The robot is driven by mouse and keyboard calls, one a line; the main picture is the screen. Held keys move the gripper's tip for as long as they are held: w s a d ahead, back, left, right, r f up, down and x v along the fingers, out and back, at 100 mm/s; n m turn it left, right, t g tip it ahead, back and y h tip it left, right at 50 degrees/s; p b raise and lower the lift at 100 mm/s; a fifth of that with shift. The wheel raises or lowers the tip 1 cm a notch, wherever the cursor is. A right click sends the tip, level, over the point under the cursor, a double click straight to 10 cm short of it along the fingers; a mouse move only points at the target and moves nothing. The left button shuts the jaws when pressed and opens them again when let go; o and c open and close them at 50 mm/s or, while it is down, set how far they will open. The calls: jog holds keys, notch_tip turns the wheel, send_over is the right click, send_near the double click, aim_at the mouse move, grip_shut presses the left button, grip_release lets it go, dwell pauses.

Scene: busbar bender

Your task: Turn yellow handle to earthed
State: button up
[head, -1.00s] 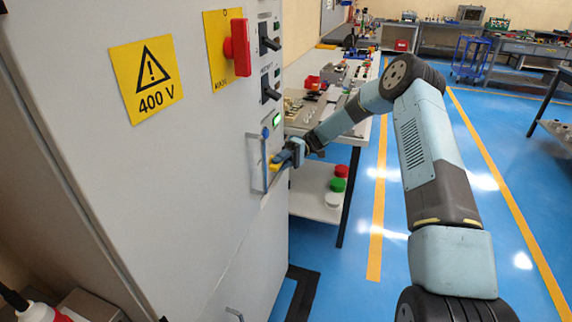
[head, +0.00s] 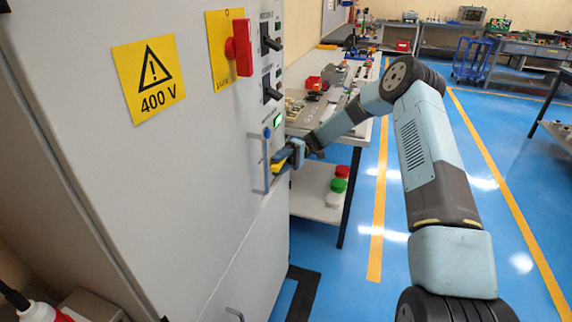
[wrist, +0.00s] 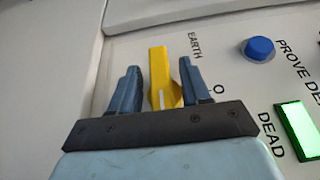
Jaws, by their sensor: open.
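The yellow handle (wrist: 158,80) stands out from the grey panel between the two blue fingers of my gripper (wrist: 157,72) in the wrist view. The fingers are open, with a gap visible on the left side; on the right the finger is very close, and I cannot tell if it touches. The handle's long side runs nearly up and down in this view. The EARTH label (wrist: 195,45) is to the right of its upper end, and an O mark (wrist: 218,89) is lower right. In the head view my gripper (head: 284,160) is at the cabinet front, with the yellow handle (head: 278,167) partly hidden.
A blue button (wrist: 258,49) marked PROVE DEAD and a lit green DEAD lamp (wrist: 299,128) are nearby. The cabinet (head: 200,180) carries a door bar (head: 267,160), a red switch (head: 240,47) and black switches (head: 270,88). A workbench (head: 330,130) stands behind my gripper.

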jog(key=v, duration=1.3)
jog(key=shift+w+d, duration=0.25)
jog(key=shift+w, duration=0.1)
jog(key=s+d+r+m+t+h, duration=0.15)
jog(key=s+r+t+h, duration=0.25)
jog(key=s+r, duration=0.55)
jog(key=s+r+m+t+h, duration=0.35)
jog(key=s+r, duration=0.35)
jog(key=r, duration=0.5)
jog(key=s+d+r+m+t+h, duration=0.1)
jog(key=s+d+r+t, duration=0.1)
jog(key=s, duration=0.7)
jog(key=s+d+r+m+t+h, duration=0.2)
jog(key=s+d+t, duration=0.3)
jog(key=s+d, duration=0.2)
jog(key=s+d+r+m+t+h, duration=0.1)
jog(key=s+d+t, duration=0.3)
jog(key=s, duration=0.8)
jog(key=shift+d+r+h, duration=0.2)
jog(key=shift+r+h, duration=0.25)
jog(key=shift+r, duration=0.05)
jog(key=shift+t, duration=0.25)
